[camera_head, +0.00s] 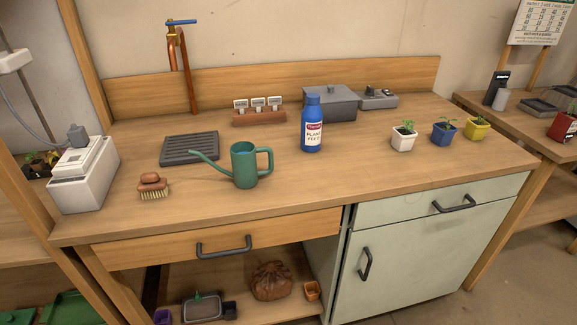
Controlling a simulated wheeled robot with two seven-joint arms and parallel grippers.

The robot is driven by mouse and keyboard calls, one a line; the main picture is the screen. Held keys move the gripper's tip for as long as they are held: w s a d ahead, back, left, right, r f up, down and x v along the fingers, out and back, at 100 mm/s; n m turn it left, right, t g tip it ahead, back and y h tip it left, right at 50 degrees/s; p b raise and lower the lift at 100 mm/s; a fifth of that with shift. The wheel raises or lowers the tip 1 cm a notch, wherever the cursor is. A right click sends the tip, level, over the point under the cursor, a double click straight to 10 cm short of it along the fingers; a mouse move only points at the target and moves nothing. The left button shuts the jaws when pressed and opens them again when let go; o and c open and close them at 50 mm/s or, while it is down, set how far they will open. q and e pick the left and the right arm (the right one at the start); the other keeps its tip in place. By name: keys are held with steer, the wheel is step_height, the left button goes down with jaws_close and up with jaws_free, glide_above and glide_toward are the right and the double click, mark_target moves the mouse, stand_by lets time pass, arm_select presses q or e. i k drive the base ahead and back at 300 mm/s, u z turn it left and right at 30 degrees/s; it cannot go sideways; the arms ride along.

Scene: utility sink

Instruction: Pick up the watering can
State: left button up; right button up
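A green watering can (244,166) stands upright on the wooden worktop (330,187), left of the middle. Its long thin spout points left towards a dark slatted tray, and its loop handle is on the right. Nothing touches or covers the can. Neither of my grippers shows in the head view.
A blue plant feed bottle (312,124) stands right of the can. A brush (153,187) and a dark slatted tray (189,148) lie to its left. Small potted plants (404,136) stand at right. The worktop's front strip is clear.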

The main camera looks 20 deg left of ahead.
mark_target(245, 174)
steer(key=z, duration=1.05)
steer(key=i, duration=1.15)
steer(key=u, duration=1.2)
